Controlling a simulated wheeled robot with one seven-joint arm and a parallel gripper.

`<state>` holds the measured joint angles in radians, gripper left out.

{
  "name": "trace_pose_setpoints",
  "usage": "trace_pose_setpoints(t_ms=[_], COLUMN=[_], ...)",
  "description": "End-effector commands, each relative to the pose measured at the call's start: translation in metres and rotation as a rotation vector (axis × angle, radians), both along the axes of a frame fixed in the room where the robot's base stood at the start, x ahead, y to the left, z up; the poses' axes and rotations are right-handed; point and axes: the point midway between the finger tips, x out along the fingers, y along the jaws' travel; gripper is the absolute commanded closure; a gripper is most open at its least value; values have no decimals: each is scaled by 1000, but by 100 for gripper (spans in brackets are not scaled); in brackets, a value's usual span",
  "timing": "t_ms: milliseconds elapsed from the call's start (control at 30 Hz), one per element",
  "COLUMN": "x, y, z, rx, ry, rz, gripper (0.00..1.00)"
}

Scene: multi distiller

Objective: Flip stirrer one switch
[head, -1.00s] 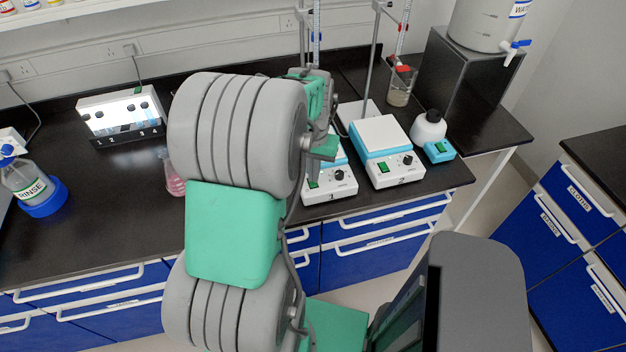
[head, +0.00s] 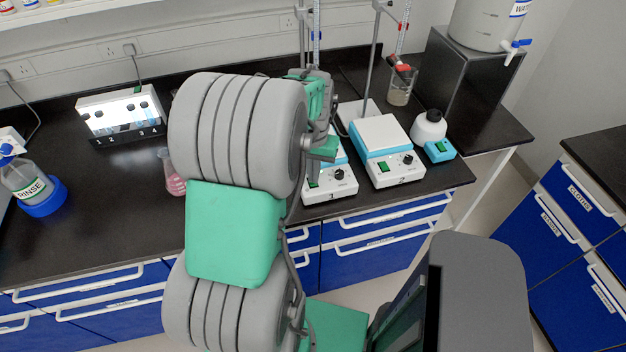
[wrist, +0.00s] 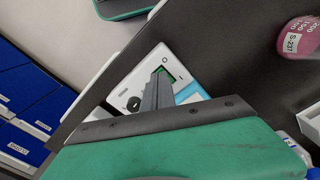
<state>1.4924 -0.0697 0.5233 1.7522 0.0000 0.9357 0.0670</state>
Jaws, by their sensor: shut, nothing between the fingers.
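Stirrer one (head: 330,190) is a white and light-blue hotplate unit labelled 1, on the black bench, partly hidden by my arm. Its dark knob (head: 339,175) faces front. The wrist view shows its white front panel (wrist: 145,68), the knob (wrist: 133,103) and the green rocker switch (wrist: 171,73). My gripper (wrist: 161,72) is shut and empty, its fingertips right at the switch and partly covering it. I cannot tell whether they touch it or which way the rocker is tipped.
Stirrer two (head: 379,150) stands close on the right, with a white bottle (head: 428,127) on a blue base beyond. A stand rod (head: 368,65) rises behind. A pink flask (head: 173,175) is left of my arm, and in the wrist view (wrist: 298,38).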

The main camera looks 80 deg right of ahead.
Motion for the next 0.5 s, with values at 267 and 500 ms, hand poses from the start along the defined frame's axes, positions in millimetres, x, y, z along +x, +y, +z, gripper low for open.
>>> trace_pose_setpoints(t_ms=[267,500], x=[0,0], y=[0,0], z=[-5,-9], rx=[1,1], ry=[0,0], rz=[0,0], gripper=[100,100])
